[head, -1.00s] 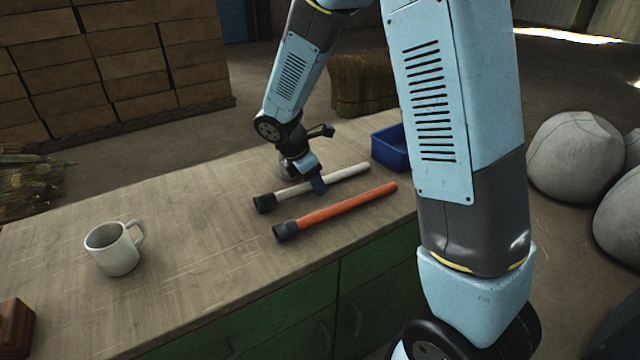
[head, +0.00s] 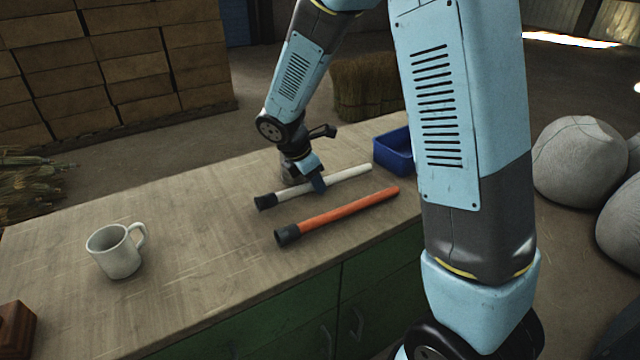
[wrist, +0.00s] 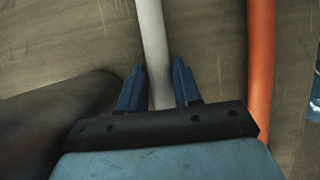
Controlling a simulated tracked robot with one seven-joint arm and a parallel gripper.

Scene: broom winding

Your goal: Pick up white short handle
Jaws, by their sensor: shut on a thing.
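The white short handle (head: 348,175) lies on the wooden workbench with its black end cap toward the left. It also shows in the wrist view (wrist: 151,40), running between the two blue fingers. My gripper (head: 312,184) is down at the bench, shut on the white handle near its middle. In the wrist view my gripper (wrist: 160,85) has one finger on each side of the handle. The part of the handle beneath the gripper is hidden.
An orange handle (head: 350,208) with a black end lies close in front, roughly parallel. A blue bin (head: 393,152) stands just beyond the handle's right end. A white mug (head: 115,252) stands at the left of the workbench (head: 190,230). Bench space between is clear.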

